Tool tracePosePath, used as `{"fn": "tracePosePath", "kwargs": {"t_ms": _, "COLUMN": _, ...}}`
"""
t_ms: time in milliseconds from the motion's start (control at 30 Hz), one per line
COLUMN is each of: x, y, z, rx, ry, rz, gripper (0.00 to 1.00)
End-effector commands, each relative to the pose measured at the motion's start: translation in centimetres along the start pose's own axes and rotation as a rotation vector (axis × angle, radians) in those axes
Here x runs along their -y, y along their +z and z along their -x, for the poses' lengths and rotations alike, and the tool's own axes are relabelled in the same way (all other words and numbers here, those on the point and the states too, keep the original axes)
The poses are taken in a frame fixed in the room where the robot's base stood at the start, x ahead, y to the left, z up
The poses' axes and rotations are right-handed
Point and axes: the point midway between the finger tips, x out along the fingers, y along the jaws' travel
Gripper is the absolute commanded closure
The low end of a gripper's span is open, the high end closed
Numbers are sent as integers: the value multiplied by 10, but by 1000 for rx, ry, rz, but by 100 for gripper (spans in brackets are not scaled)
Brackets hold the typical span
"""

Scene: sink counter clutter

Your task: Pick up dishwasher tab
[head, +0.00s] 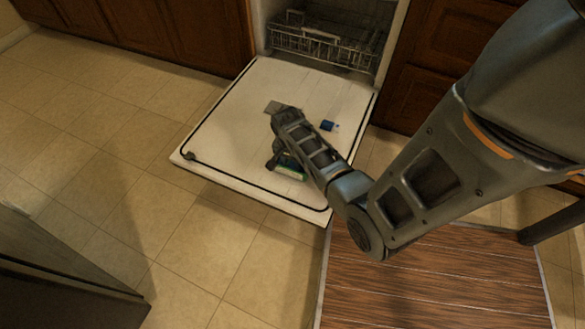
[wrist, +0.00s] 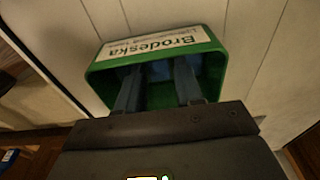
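A green box with a white "Brodeska" label (wrist: 150,45) lies on the open dishwasher door, its open side facing my gripper in the wrist view. In the head view the box (head: 291,170) is partly hidden by my gripper. My gripper (wrist: 157,68) has both fingers reaching into the box's opening. The fingers are apart, with dark green box interior between them. Dim bluish shapes (wrist: 215,66) show inside the box; I cannot tell whether they are dishwasher tabs. A small blue and white item (head: 328,126) lies on the door to the right of my gripper.
The white dishwasher door (head: 225,140) is folded down flat, with a dark seal line along its edge. A wire rack (head: 320,45) sits inside the dishwasher. A brown striped mat (head: 430,280) lies at front right.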

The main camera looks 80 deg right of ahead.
Motion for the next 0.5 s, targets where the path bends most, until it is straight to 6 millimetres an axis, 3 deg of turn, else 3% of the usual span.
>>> {"fn": "tracePosePath", "kwargs": {"t_ms": 67, "x": -3, "y": 0, "z": -11, "rx": -1, "ry": 5, "rz": -2, "gripper": 60}}
{"fn": "tracePosePath", "kwargs": {"t_ms": 267, "x": -3, "y": 0, "z": -10, "rx": -2, "ry": 3, "rz": -1, "gripper": 60}}
{"fn": "tracePosePath", "kwargs": {"t_ms": 500, "x": -2, "y": 0, "z": -10, "rx": -2, "ry": 2, "rz": -1, "gripper": 82}}
